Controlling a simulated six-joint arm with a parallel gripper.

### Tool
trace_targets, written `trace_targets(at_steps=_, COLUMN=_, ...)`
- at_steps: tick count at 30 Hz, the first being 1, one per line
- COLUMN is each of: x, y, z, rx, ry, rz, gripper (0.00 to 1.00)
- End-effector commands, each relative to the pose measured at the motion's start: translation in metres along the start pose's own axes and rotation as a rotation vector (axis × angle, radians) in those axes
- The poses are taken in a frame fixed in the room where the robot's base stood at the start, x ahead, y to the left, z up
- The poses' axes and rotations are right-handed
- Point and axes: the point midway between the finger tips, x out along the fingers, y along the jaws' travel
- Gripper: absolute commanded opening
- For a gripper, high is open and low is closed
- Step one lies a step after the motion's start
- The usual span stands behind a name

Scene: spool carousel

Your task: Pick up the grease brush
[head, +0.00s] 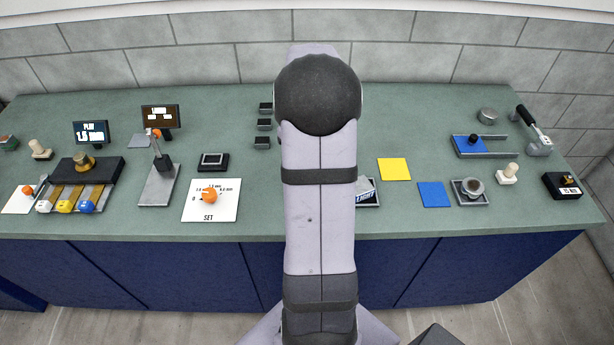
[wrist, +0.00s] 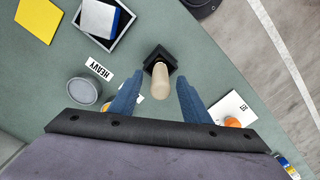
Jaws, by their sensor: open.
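The grease brush (wrist: 161,82) shows in the wrist view as a pale, beige round handle standing up from a black square holder (wrist: 156,56). Its bristles are hidden. My gripper (wrist: 156,92) has two blue fingers, open and apart. The handle lies between the fingers in the picture, with a gap on each side; whether it is at fingertip height I cannot tell. In the head view my arm covers the middle of the bench, and brush and gripper are hidden behind it.
In the wrist view a grey round pot (wrist: 84,90) and a HEAVY label (wrist: 99,69) lie left of the brush. A tray (wrist: 127,25) with a blue and white block is upper left. A white card (wrist: 232,106) with an orange knob is right. The bench edge is near.

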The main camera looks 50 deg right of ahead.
Motion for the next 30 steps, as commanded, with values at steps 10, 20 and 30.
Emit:
trace_targets(at_steps=10, x=0.032, y=-0.001, z=0.002, rx=0.0, ry=-0.001, rz=-0.001, gripper=0.43)
trace_targets(at_steps=20, x=0.033, y=-0.001, z=0.002, rx=0.0, ry=0.0, rz=0.0, gripper=0.19)
trace_targets(at_steps=30, x=0.032, y=-0.001, z=0.002, rx=0.0, ry=0.0, rz=0.0, gripper=0.0)
